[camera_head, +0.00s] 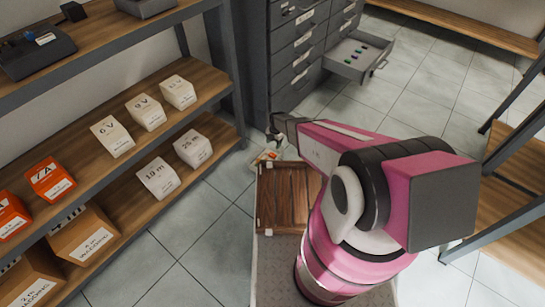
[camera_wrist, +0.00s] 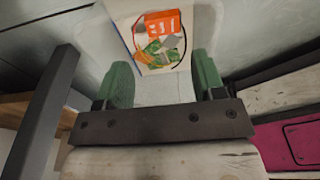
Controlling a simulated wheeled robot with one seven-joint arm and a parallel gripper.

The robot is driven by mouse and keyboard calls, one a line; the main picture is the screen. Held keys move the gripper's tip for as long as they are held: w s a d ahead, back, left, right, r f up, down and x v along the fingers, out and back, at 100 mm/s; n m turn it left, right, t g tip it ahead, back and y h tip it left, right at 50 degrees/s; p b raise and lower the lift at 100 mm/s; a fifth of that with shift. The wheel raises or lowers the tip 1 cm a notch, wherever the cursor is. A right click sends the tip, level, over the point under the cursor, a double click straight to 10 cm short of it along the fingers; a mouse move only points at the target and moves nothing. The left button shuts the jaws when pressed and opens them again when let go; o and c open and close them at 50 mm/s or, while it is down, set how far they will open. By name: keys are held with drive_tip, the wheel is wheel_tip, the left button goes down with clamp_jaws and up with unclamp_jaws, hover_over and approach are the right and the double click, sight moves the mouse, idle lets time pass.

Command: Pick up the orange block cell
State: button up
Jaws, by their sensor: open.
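A pale, flat-looking item with an orange block, green pieces and a grey piece on it (camera_wrist: 158,35) lies ahead of my gripper in the wrist view. I cannot tell whether the orange part is a separate block or printed. In the head view a small pale and orange item (camera_head: 265,157) shows on the floor, partly hidden near my arm. My gripper (camera_wrist: 162,68) is open, its green finger pads on either side below the item, with nothing between them. In the head view my gripper (camera_head: 277,132) is small and dark above that floor item.
Shelves at the left hold labelled white boxes (camera_head: 147,112) and orange boxes (camera_head: 50,179). A grey drawer cabinet (camera_head: 300,55) stands behind, one drawer (camera_head: 358,55) open with small coloured pieces in it. A brown wooden tray (camera_head: 285,198) lies beside my arm.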

sight(273, 154)
drive_tip(key=f, duration=0.3)
drive_tip(key=s+f, duration=0.1)
drive_tip(key=f, duration=0.4)
drive_tip(key=shift+s+a+f, duration=0.2)
drive_tip(key=shift+a+f, duration=0.1)
drive_tip(key=shift+f, duration=0.1)
drive_tip(key=shift+c, duration=0.3)
drive_tip(key=c, duration=0.6)
